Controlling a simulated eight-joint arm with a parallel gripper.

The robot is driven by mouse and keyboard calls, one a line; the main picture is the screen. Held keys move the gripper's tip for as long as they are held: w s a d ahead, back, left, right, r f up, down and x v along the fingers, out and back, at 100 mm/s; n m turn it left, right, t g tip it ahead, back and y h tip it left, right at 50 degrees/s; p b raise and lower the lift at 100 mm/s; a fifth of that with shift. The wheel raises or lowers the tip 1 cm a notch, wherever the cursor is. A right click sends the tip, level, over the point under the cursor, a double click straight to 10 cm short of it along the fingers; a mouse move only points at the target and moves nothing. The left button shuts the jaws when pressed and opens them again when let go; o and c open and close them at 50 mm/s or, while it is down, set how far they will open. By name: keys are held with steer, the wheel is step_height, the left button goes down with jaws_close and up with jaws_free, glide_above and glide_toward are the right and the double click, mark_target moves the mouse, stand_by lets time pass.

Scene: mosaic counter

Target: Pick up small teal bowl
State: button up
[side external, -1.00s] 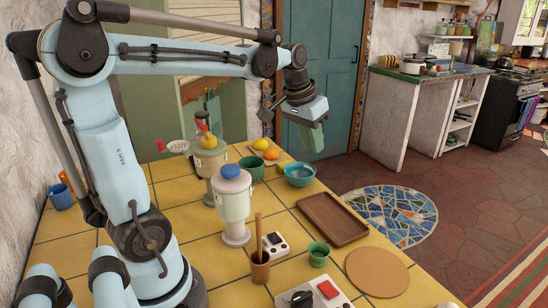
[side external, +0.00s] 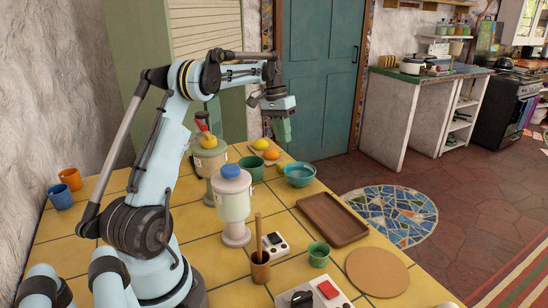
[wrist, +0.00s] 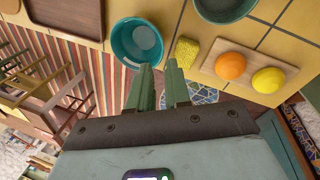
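The small teal bowl (side external: 299,175) stands upright on the yellow tiled counter near its far edge. It looks empty. In the wrist view the teal bowl (wrist: 136,42) lies just beyond the fingertips, a little to the left. My gripper (side external: 284,130) hangs in the air above and slightly left of the bowl, fingers pointing down. In the wrist view my gripper (wrist: 160,68) shows two green fingers with a gap between them and nothing held. It does not touch the bowl.
A dark green bowl (side external: 251,168) stands left of the teal bowl. A yellow sponge (wrist: 187,52) lies close beside it, near a board with an orange (wrist: 230,66) and a lemon (wrist: 268,80). A brown tray (side external: 333,218) and a blender-like jar (side external: 234,200) are nearer.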

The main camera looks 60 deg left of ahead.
mark_target(288, 165)
steer(key=x, duration=1)
steer(key=shift+w+f, duration=0.1)
steer(key=shift+f, duration=0.2)
steer(key=shift+c, duration=0.3)
jaws_close()
